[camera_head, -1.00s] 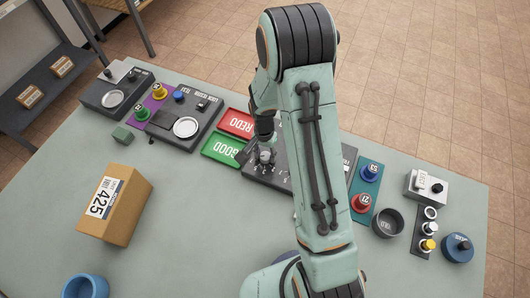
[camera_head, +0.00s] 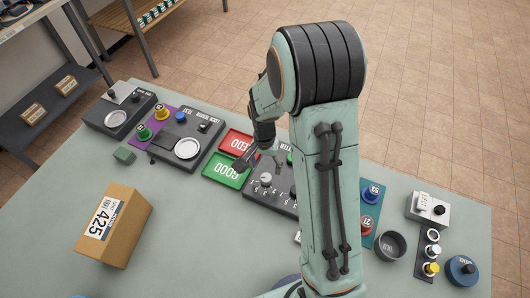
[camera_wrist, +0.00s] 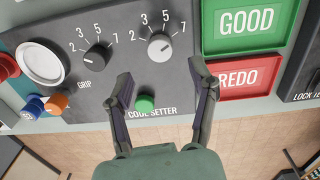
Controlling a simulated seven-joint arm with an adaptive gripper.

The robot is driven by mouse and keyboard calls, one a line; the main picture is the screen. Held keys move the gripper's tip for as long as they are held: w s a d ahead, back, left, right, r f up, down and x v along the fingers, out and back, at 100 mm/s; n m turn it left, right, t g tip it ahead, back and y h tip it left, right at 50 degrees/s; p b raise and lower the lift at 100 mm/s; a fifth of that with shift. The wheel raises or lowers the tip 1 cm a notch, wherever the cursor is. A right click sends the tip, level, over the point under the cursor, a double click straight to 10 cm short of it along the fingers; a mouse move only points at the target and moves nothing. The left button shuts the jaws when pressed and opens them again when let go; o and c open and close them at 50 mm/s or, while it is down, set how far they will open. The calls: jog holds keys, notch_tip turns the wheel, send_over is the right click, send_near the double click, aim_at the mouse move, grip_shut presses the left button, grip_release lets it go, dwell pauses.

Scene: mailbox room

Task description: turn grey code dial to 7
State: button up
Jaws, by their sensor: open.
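The grey code dial (camera_wrist: 160,47) is a round pale knob on the dark code setter panel (camera_wrist: 110,20), with 2, 3, 5 and 7 printed in an arc around it. Where its pointer aims is too small to tell. It also shows in the head view (camera_head: 266,180). My gripper (camera_wrist: 160,74) is open and empty. In the wrist view the dial lies just past the fingertips, between their lines, not gripped. In the head view my gripper (camera_head: 240,164) hangs beside the dial, over the green GOOD tray.
A black GRIP dial (camera_wrist: 98,57) with its own numbers sits beside the grey dial. A green button (camera_wrist: 145,104) lies between my fingers in the wrist view. The GOOD tray (camera_wrist: 244,22) and red REDO tray (camera_wrist: 245,79) adjoin the panel. A carton (camera_head: 113,226) stands on the table.

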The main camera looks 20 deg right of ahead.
notch_tip(320, 180, up, 6)
jog(key=shift+r, duration=0.15)
dwell(0.4)
notch_tip(320, 180, up, 6)
jog(key=t, duration=0.2)
send_over(265, 177)
jog(key=a, duration=0.1)
jog(key=s+a+r+n+t, duration=0.1)
jog(key=s+a+r+n, duration=0.1)
jog(key=s+r, duration=0.35)
jog(key=s+a+f+n+g, duration=0.1)
jog(key=s+n, duration=0.2)
jog(key=s, duration=0.4)
jog(key=s+a+n+g+y, duration=0.1)
jog(key=s+n, duration=0.3)
jog(key=s, duration=0.4)
jog(key=shift+f+g, duration=0.4)
jog(key=shift+g, duration=0.1)
